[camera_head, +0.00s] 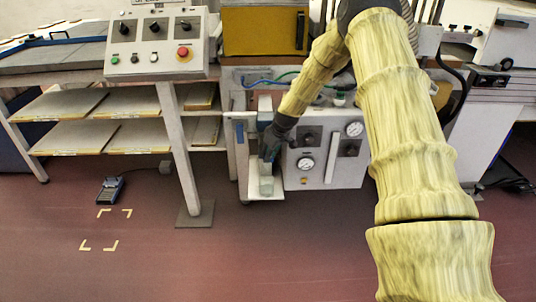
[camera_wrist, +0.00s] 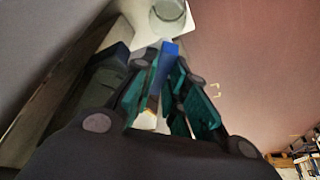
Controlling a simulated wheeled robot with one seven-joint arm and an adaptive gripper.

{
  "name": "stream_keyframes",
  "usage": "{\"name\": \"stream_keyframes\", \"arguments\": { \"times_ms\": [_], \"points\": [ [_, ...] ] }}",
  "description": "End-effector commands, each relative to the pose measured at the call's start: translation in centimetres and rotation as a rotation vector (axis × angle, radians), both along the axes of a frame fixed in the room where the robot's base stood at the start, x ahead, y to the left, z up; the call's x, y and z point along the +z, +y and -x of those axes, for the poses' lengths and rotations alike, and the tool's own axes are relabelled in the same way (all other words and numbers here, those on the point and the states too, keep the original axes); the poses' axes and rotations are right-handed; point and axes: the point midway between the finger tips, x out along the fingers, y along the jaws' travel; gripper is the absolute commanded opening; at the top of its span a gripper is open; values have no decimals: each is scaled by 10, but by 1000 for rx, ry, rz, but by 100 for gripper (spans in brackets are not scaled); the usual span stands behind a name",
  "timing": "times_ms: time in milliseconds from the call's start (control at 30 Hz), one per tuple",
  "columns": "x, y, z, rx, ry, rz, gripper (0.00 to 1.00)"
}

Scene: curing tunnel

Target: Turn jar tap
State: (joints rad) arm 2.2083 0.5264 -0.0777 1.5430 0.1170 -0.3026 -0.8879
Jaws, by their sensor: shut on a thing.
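A clear jar (camera_head: 266,184) stands on a small white ledge at the front of the white machine, low in the middle of the head view. Its round rim or base also shows at the top of the wrist view (camera_wrist: 168,14). The blue tap lever (camera_wrist: 168,53) lies between my fingertips in the wrist view. My gripper (camera_head: 268,151) reaches down just above the jar, shut on the lever; the wrist view shows the teal finger pads on both sides of it (camera_wrist: 166,72). In the head view my gripper hides the lever, and the tap's body cannot be made out.
The white machine panel (camera_head: 325,172) with gauges and dark knobs stands close to the right of my gripper. A bench leg (camera_head: 181,150) and shelves (camera_head: 100,137) are on the left. A foot pedal (camera_head: 110,189) lies on the floor. The floor in front is clear.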

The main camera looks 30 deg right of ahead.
Motion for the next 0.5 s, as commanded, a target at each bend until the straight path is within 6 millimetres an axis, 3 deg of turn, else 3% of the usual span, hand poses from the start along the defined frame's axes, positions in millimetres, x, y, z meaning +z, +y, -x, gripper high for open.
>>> {"name": "stream_keyframes", "arguments": {
  "times_ms": [100, 133, 233, 500],
  "points": [
    [0, 0, 0, -1, 0, 1, 0],
    [0, 0, 0, -1, 0, 1, 20],
    [0, 0, 0, -1, 0, 1, 36],
    [0, 0, 0, -1, 0, 0, 36]
  ]
}}
